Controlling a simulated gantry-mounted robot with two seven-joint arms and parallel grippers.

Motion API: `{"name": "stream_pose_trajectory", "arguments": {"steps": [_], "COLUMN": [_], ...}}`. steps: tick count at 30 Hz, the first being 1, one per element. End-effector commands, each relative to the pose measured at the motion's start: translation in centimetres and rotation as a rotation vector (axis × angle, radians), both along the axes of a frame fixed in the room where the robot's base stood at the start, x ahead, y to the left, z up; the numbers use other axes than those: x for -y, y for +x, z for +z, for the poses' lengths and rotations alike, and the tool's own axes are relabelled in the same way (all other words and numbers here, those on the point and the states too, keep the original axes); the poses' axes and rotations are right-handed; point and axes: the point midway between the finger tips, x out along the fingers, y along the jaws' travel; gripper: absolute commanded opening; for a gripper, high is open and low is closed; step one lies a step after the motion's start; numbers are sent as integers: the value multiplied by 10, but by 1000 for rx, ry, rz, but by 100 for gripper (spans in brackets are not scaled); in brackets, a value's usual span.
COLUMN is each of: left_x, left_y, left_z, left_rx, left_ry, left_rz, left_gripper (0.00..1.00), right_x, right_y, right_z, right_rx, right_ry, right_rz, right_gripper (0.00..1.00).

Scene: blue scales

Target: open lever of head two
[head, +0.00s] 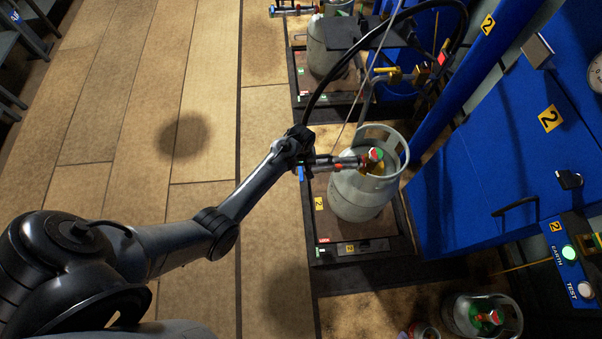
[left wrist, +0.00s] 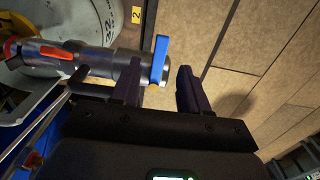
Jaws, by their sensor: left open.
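The filling head (head: 335,161) of scale two is a metal cylinder with an orange-red part, joined to the valve of the grey gas bottle (head: 358,195). In the left wrist view the filling head (left wrist: 95,60) lies across the upper left. Its blue lever (left wrist: 160,60) stands crosswise at the free end; the lever also shows in the head view (head: 301,173). My left gripper (head: 304,156) is at that end. In the left wrist view its two dark fingers (left wrist: 161,72) are open, one on either side of the lever, with a visible gap on the right. My right gripper is not in view.
The bottle stands on the scale platform (head: 394,237) marked 2. A black hose (head: 315,92) arches above the head. A blue cabinet (head: 470,185) stands close on the right. Another bottle (head: 328,45) is behind. The tan floor (head: 205,120) to the left is clear.

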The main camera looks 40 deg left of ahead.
Motion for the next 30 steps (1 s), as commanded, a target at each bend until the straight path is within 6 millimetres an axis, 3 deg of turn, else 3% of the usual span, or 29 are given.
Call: {"name": "stream_pose_trajectory", "arguments": {"steps": [3, 9, 21, 23, 30], "left_x": [0, 0, 0, 0, 0], "left_y": [0, 0, 0, 0, 0], "left_z": [-20, -38, -42, -42, -42], "left_rx": [-1, 0, 0, 0, 0], "left_ry": [0, 0, 0, 0, 0], "left_rz": [-1, -2, -1, -1, -1], "left_gripper": [45, 45, 45, 39, 2], "right_x": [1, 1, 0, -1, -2], "right_y": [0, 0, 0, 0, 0], "right_z": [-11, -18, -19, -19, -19], "right_rx": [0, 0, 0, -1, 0], "right_ry": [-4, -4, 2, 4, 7], "right_rz": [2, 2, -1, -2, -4], "right_gripper": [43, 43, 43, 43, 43]}}
